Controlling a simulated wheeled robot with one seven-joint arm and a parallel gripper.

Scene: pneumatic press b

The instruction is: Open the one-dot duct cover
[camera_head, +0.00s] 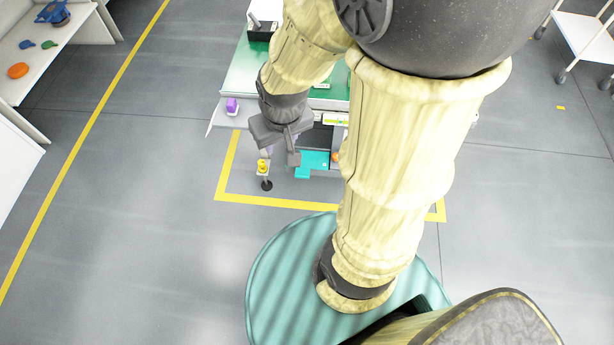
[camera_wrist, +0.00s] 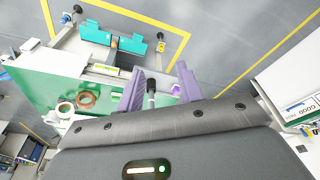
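A teal panel (camera_wrist: 113,40) at the front of the workstation shows in the upper part of the wrist view. It also shows in the head view (camera_head: 314,159), partly hidden by my arm. A darker upright piece stands against its middle in the wrist view. I cannot make out dots, so I cannot tell which panel is the one-dot duct cover. My gripper (camera_wrist: 161,70) has two purple fingers spread apart, with no object clearly held. A dark rod with a pale end shows between them. In the head view my gripper (camera_head: 280,142) hangs beside the workstation's front left.
The green workstation top (camera_head: 241,72) lies behind my gripper. A small yellow piece (camera_head: 263,166) stands on a post at the front left. The floor in front is clear. A shelf (camera_head: 50,50) stands far left.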

